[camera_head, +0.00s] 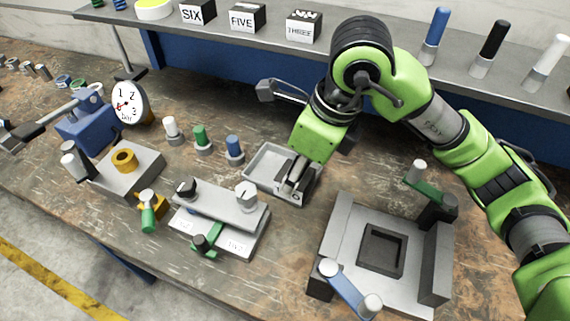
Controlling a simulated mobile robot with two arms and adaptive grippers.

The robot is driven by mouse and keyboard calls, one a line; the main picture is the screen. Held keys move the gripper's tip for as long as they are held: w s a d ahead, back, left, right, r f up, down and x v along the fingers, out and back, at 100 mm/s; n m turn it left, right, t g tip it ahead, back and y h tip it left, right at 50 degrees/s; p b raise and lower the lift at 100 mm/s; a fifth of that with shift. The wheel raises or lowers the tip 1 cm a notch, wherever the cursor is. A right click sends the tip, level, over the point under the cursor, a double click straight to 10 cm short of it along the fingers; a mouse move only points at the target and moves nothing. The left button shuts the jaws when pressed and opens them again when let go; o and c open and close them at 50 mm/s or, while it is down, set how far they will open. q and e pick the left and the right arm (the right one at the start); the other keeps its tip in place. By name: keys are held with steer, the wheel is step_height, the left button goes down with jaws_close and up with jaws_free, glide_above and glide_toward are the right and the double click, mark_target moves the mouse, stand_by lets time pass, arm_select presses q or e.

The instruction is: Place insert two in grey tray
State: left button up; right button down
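The grey tray (258,163) is a shallow rectangular tray in the middle of the workbench. My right gripper (290,186) points down into its front right part, with its fingers close together. A small grey piece with a round mark (297,197), perhaps insert two, lies at the fingertips inside the tray. The fingers partly hide it, and I cannot tell whether they grip it or only touch it.
A labelled grey fixture (218,222) with a green clamp stands front left of the tray. A grey fixture with a square recess (383,250) is at front right. Coloured pegs (203,140) stand behind left.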

steer(key=shift+w+a, duration=0.15)
steer(key=shift+w, duration=0.3)
steer(key=shift+w+a+f+p, duration=0.35)
steer(key=shift+w+f+p, duration=0.45)
steer(key=shift+w+f, duration=1)
steer(key=shift+w+a+f+p, duration=0.3)
steer(key=shift+w+f+p, duration=0.8)
steer(key=shift+w, duration=1.15)
steer(key=shift+w+a+f+p, duration=0.35)
steer(key=shift+w+f+p, duration=0.2)
steer(key=shift+w+f, duration=1.35)
steer(key=shift+d+p+x, duration=0.25)
steer(key=shift+p+x, duration=0.65)
steer(key=shift+x, duration=0.3)
steer(key=shift+f, duration=0.25)
steer(key=shift+f, duration=0.1)
